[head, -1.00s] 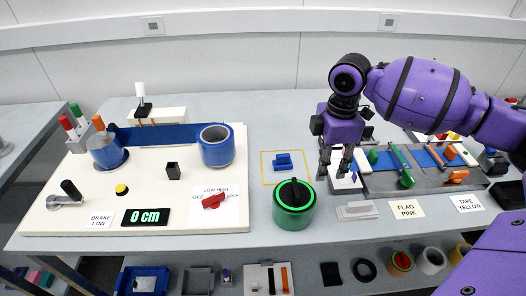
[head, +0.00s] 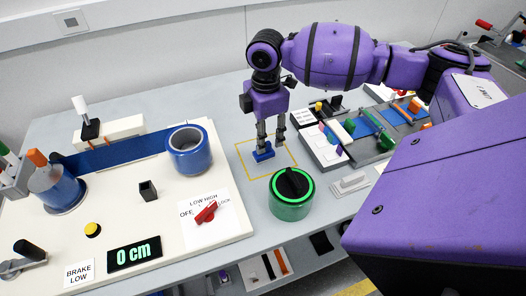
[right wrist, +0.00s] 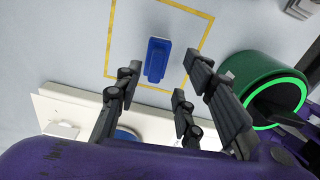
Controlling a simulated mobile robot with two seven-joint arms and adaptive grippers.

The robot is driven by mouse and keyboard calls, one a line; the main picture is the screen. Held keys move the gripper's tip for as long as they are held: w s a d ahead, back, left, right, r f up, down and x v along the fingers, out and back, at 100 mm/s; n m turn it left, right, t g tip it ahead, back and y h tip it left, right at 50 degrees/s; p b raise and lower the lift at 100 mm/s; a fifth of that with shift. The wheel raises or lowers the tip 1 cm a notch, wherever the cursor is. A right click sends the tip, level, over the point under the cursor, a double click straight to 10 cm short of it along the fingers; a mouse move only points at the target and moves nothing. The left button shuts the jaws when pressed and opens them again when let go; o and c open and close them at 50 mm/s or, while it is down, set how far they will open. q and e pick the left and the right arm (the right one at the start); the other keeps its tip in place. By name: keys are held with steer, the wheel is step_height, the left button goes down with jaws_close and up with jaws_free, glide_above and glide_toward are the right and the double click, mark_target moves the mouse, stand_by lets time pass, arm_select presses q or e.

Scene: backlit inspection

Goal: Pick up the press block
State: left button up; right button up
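The likely press block, a small blue block (head: 263,155), lies on the grey table inside a yellow outlined square (head: 287,169). In the right wrist view the blue block (right wrist: 157,60) lies beyond the fingertips, with clear table around it. My right gripper (head: 269,144) points down over the square, its fingers partly in front of the block in the head view. In the right wrist view its fingers (right wrist: 163,82) are spread apart with nothing between them. My left gripper is not in view.
A cream board (head: 120,215) with a blue tape roll (head: 189,150) and a red switch (head: 206,212) lies to the left. Grey trays (head: 322,150) with coloured parts are to the right.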

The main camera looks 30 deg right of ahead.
steer(key=f, duration=0.4)
steer(key=shift+w+a+f, duration=0.1)
steer(key=shift+w+f, duration=0.05)
steer(key=shift+w, duration=0.1)
jaws_close()
steer(key=shift+r, duration=0.7)
steer(key=s+a+r, duration=0.2)
steer(key=a+r, duration=0.4)
steer(key=s+a+r, duration=0.3)
steer(key=a+r, duration=0.2)
steer(key=a, duration=0.2)
steer(key=shift+s+r+p, duration=0.35)
steer(key=shift+p, duration=0.1)
